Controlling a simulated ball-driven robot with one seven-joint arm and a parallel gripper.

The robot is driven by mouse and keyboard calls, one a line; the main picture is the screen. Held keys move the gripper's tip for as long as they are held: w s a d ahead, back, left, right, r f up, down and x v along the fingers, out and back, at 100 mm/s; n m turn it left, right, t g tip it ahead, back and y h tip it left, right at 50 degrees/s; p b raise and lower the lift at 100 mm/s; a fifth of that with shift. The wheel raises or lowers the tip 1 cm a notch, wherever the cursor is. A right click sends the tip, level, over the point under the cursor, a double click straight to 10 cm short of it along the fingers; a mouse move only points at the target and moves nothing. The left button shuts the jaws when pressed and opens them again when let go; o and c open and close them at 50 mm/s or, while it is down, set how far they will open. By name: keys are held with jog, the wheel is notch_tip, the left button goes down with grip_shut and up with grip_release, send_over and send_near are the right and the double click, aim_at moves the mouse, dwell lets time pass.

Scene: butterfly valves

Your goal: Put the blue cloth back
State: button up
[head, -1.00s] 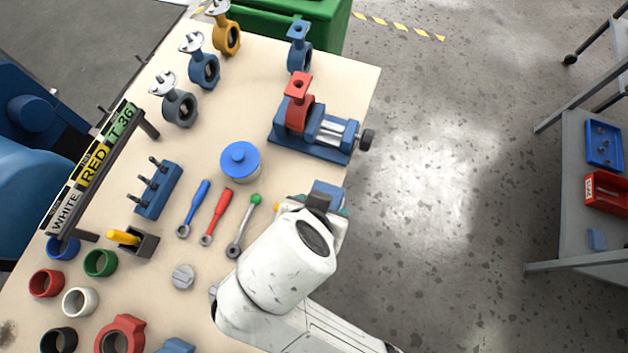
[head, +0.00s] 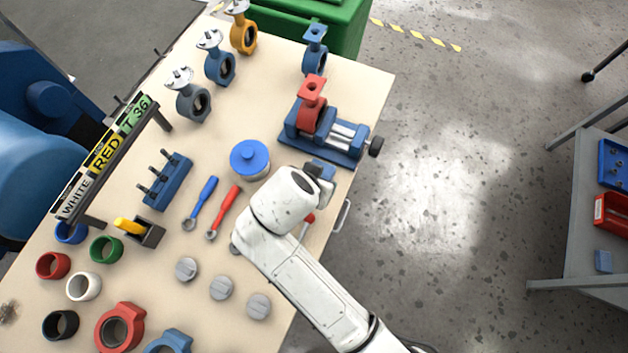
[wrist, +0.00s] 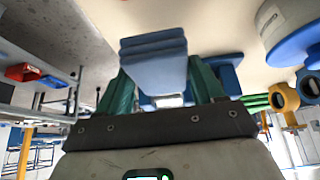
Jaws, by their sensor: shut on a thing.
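The blue cloth (wrist: 153,60) is a folded, layered pad between the green fingers of my gripper (wrist: 163,88) in the wrist view. My gripper is shut on it. In the head view a small part of the blue cloth (head: 322,167) shows just past my white wrist, near the table's right edge, below the vise. My wrist hides most of my gripper there. Whether the cloth touches the table cannot be told.
A blue vise (head: 330,140) holding a red valve stands just beyond my gripper. A blue-lidded jar (head: 249,160) is to the left, with blue and red wrenches (head: 222,212) below it. A grey cart (head: 575,230) with trays stands across the floor.

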jog(key=shift+w+a+f, duration=0.1)
jog(key=shift+w+f, duration=0.3)
jog(key=shift+f, duration=0.05)
jog(key=shift+f+p, duration=0.35)
jog(key=shift+f, duration=1.3)
jog(key=shift+f, duration=0.2)
jog(key=o, duration=0.9)
jog(key=shift+r, duration=0.1)
jog(key=shift+o, duration=0.2)
